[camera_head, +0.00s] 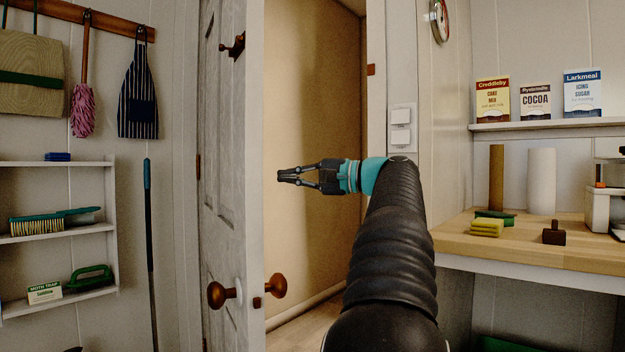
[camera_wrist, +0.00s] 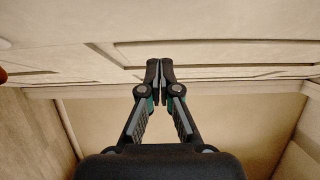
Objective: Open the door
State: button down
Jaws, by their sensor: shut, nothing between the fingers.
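The white panelled door (camera_head: 224,150) stands ajar in the head view, swung toward me, with its free edge facing me. A round brown knob (camera_head: 222,294) is on its left face, and a second knob (camera_head: 274,285) shows on its other face. My gripper (camera_head: 280,176) is shut and empty. It reaches through the opening, right of the door edge and well above the knobs. In the wrist view my gripper (camera_wrist: 160,64) points at the door's panelled face (camera_wrist: 80,30). I cannot tell whether the fingertips touch it.
The frame with a light switch (camera_head: 401,128) is right of the opening. A wooden counter (camera_head: 460,240) with sponges and rolls stands at the right, under a shelf of boxes. At the left are wall shelves (camera_head: 60,236), a hanging apron (camera_head: 138,95) and a pole (camera_head: 149,240) near the door.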

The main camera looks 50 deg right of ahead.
jog(key=shift+w+a+b, duration=0.15)
jog(key=shift+w+a, duration=0.2)
jog(key=shift+a, duration=0.3)
jog(key=shift+w+a+b, duration=0.2)
jog(key=shift+w+a, duration=0.1)
jog(key=shift+a, duration=0.35)
jog(key=shift+w+a+b, duration=0.15)
jog(key=shift+w+a, duration=0.2)
jog(key=shift+a, duration=0.3)
